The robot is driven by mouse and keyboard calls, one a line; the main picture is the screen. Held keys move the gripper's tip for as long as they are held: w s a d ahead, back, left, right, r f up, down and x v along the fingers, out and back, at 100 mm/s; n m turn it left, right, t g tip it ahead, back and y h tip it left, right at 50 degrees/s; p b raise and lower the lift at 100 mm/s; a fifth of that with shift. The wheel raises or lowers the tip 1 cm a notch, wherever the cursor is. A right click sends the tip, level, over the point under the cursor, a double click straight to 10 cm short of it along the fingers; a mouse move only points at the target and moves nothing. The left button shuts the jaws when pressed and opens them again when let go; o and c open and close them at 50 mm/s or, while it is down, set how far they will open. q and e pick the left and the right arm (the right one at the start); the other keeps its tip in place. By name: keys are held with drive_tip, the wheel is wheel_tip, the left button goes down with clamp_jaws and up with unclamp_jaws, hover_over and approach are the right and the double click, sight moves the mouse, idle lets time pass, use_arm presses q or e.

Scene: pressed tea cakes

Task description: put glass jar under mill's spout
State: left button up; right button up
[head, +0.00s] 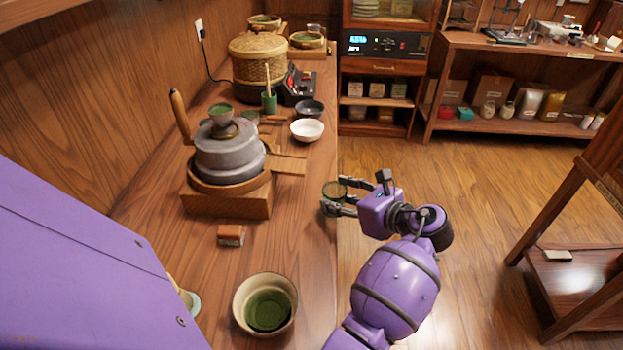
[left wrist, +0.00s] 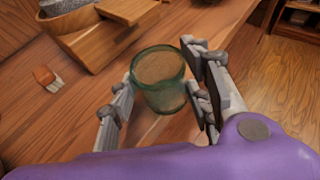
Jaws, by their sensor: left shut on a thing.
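The glass jar (head: 333,189) is greenish and clear, and my left gripper (head: 341,197) is shut around it at the counter's right edge. In the left wrist view the jar (left wrist: 158,84) stands roughly upright between the two fingers of the gripper (left wrist: 163,88); whether it holds anything is unclear. The grey stone mill (head: 228,158) sits on a wooden base, with a handle at its left. Its wooden spout (head: 288,164) points right, toward the counter edge. The jar is right of the spout and nearer, apart from it. My right gripper is not in view.
On the counter (head: 190,262) are a small brush (head: 231,235) in front of the mill, a bowl with green inside (head: 265,303) nearer, and a white bowl (head: 307,129) beyond the spout. A woven basket steamer (head: 257,59) stands farther back. Open floor lies to the right.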

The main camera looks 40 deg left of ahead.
use_arm(q)
drive_tip(key=a, duration=0.3)
drive_tip(key=w+a, duration=0.1)
drive_tip(key=a, duration=0.2)
drive_tip(key=w+a, duration=0.1)
drive_tip(key=a, duration=0.2)
drive_tip(key=shift+w+a+r, duration=0.1)
drive_tip(key=shift+w+a, duration=0.05)
drive_tip(key=shift+a, duration=0.05)
drive_tip(key=shift+a+f, duration=0.15)
drive_tip(key=shift+f, duration=0.05)
drive_tip(key=shift+f+p, duration=0.15)
drive_tip(key=shift+p, duration=0.15)
drive_tip(key=o, duration=1.3)
drive_tip(key=shift+o, duration=0.2)
drive_tip(key=shift+d+r, duration=0.2)
drive_tip(key=shift+d, duration=0.15)
drive_tip(key=v, duration=1.1)
drive_tip(key=shift+d, duration=0.2)
